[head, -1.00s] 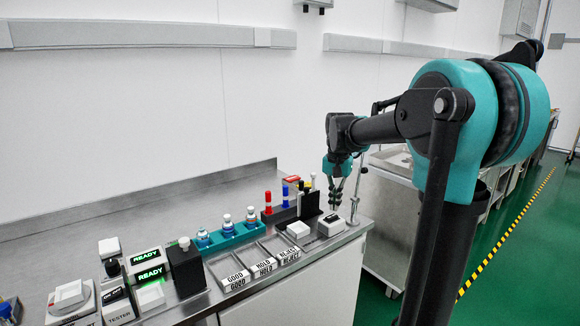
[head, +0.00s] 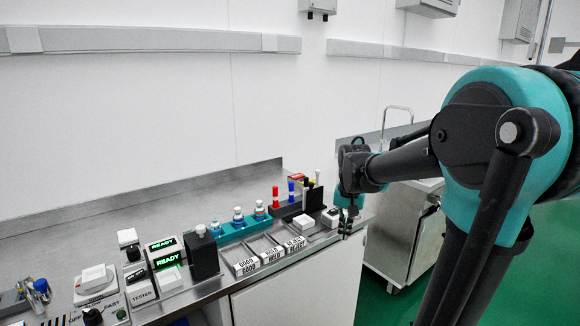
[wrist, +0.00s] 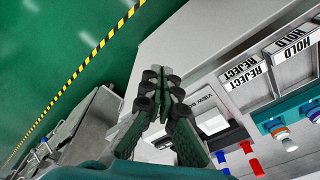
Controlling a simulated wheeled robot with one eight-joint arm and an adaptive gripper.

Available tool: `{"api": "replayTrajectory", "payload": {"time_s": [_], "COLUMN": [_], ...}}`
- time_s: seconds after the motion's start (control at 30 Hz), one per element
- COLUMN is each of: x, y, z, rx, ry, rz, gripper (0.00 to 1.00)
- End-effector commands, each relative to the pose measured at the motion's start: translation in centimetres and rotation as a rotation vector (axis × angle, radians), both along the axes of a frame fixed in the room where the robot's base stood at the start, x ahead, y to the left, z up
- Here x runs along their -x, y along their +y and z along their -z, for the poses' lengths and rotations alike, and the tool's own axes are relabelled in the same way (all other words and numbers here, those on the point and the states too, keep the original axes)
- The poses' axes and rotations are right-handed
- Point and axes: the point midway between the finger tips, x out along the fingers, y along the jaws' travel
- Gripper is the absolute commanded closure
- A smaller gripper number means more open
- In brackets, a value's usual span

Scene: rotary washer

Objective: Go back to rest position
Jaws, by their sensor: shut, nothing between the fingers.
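My gripper (head: 346,232) hangs at the right end of the steel bench (head: 160,213) in the head view, with its fingers near the bench's front right corner. In the wrist view my gripper (wrist: 160,78) has its dark fingers together, with nothing visible between them. The lower part of my gripper is small and dark in the head view. A small white-topped device (head: 331,213) stands just left of it on the bench.
GOOD, HOLD and REJECT trays (head: 272,252) line the bench front. Behind them is a teal rack (head: 236,231) with several vials. Red (head: 276,194) and blue markers stand nearby. A steel cart (head: 402,235) is right of the bench. Green floor (wrist: 50,40) is clear.

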Motion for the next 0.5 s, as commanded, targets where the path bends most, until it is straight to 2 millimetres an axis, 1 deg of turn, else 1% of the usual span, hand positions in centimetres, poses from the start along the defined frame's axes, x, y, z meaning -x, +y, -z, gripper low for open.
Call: {"api": "replayTrajectory", "payload": {"time_s": [0.03,0.17,0.27,0.3,0.4,0.5], "x": [1.2,4.5,8.1,9.6,12.9,15.0], "y": [-0.3,-0.9,-1.5,-1.7,-2.1,-2.4], "z": [1.0,3.9,6.9,8.2,10.8,12.4], "rx": [0.002,0.010,0.023,0.031,0.049,0.064], "ry": [-0.016,-0.071,-0.128,-0.152,-0.202,-0.237], "rz": [-0.018,-0.077,-0.137,-0.163,-0.220,-0.257], "gripper": [1.00,1.00,1.00,1.00,1.00,1.00]}}
